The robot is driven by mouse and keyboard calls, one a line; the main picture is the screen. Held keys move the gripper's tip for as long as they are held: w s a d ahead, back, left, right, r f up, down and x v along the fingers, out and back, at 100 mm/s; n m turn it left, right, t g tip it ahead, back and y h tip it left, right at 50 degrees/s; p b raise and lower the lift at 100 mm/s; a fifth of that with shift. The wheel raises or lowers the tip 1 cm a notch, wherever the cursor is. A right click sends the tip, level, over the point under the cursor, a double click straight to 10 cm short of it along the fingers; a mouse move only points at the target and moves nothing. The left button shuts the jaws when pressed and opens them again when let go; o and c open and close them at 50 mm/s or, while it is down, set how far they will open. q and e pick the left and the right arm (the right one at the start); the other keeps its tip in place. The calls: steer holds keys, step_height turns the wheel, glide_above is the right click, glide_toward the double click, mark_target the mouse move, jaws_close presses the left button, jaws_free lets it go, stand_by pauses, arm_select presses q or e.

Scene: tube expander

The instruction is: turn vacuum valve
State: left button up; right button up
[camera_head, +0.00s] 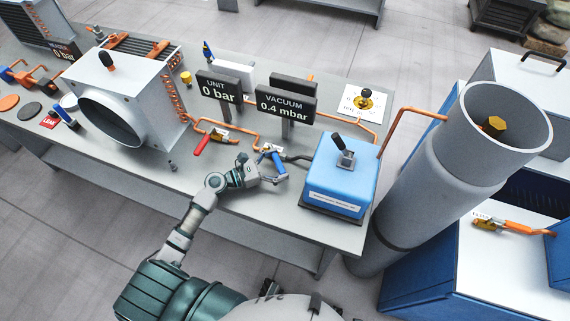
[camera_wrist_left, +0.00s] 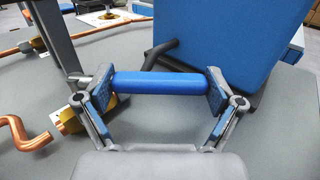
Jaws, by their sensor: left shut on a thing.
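The blue handle (camera_wrist_left: 160,83) of the vacuum valve lies across the left wrist view, with a finger pad of my left gripper (camera_wrist_left: 160,92) at each end. The gripper is shut on it. The brass valve body (camera_wrist_left: 72,120) shows just left of the fingers, on the copper pipe. In the head view my left gripper (camera_head: 267,173) is at the blue handle (camera_head: 279,163), in front of the vacuum sign, and partly covers it. The vacuum sign (camera_head: 286,103) reads 0.4 mbar. My right gripper is not in view.
A blue pump box (camera_head: 341,174) with a black switch stands right of the handle. A red-handled valve (camera_head: 202,145) is to the left. The unit sign (camera_head: 219,91) reads 0 bar. A grey chamber (camera_head: 130,95) stands further left. The bench front is mostly clear.

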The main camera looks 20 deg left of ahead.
arm_select(q)
steer(key=a+m+g+h, duration=0.1)
steer(key=s+m+g+h+b, duration=0.1)
steer(key=g, duration=0.1)
steer(key=shift+a+f+m+g+h+b, duration=0.1)
steer(key=shift+a+m+g+h+b, duration=0.2)
steer(key=shift+a+m, duration=0.1)
steer(key=shift+s+a+m+g+h, duration=0.2)
steer(key=shift+m+g, duration=0.1)
steer(key=shift+g, duration=0.1)
steer(key=shift+s+a+m+g+h, duration=0.1)
steer(key=shift+m+g+h, duration=0.1)
steer(key=shift+m+g, duration=0.15)
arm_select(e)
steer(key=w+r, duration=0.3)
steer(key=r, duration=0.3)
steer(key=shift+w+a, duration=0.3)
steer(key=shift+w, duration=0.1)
arm_select(q)
steer(key=o, duration=1.3)
steer(key=shift+o, duration=0.2)
steer(key=shift+w, duration=0.1)
steer(key=shift+a, duration=0.1)
steer(key=v, duration=0.7)
steer(key=shift+a, duration=0.25)
